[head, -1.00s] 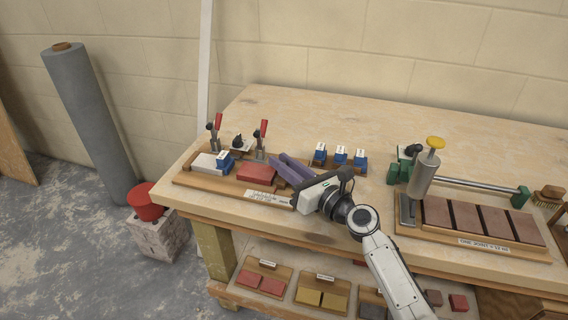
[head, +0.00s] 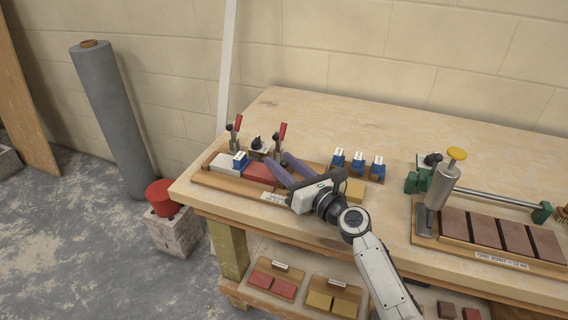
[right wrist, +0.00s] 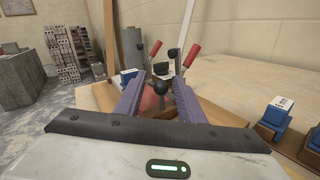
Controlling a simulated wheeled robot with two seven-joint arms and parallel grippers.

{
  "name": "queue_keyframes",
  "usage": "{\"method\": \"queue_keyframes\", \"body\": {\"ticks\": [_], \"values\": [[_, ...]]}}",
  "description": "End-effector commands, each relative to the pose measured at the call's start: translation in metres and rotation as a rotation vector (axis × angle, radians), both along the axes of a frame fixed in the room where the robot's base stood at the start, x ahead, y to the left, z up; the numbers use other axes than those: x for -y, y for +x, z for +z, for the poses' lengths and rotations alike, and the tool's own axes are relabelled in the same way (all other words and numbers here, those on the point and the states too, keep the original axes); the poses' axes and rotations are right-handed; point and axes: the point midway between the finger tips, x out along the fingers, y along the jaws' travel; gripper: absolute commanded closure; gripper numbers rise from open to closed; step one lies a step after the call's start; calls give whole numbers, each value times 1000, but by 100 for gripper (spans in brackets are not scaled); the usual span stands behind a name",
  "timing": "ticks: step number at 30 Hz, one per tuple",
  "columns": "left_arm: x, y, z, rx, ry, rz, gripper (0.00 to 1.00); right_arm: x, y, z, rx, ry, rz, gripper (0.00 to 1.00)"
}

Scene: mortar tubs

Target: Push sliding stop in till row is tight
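A wooden jig board (head: 205,181) lies at the bench's left front and holds a row. The row shows a pale grey block (head: 224,162), a blue numbered block (head: 241,159) and a red brick (head: 257,172). My right gripper (head: 277,161) is over the row's right part with its purple fingers apart. In the right wrist view a black ball knob (right wrist: 158,87) shows between the open fingers, with red brick behind it. I cannot tell whether the fingers touch the knob. The body of the sliding stop is hidden by my gripper. My left gripper is out of view.
Two red-handled clamps (head: 236,127) (head: 280,135) stand behind the row. A second jig with brown bricks (head: 484,229) lies at right. The bench's back is clear.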

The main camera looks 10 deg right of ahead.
Motion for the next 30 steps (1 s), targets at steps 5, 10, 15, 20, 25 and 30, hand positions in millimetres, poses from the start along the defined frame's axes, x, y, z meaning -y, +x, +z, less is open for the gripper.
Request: {"method": "queue_keyframes", "body": {"ticks": [5,10,15,20,25,30], "values": [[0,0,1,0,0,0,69,2,-3,0,0,0,-1,65],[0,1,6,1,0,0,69,11,-25,0,-3,0,-3,65],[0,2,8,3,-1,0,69,24,-57,-1,-2,-2,-2,65],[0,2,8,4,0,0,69,33,-81,-1,-1,0,-1,65],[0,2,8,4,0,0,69,39,-94,0,0,0,-1,65],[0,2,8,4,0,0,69,39,-96,0,0,0,0,65]]}}
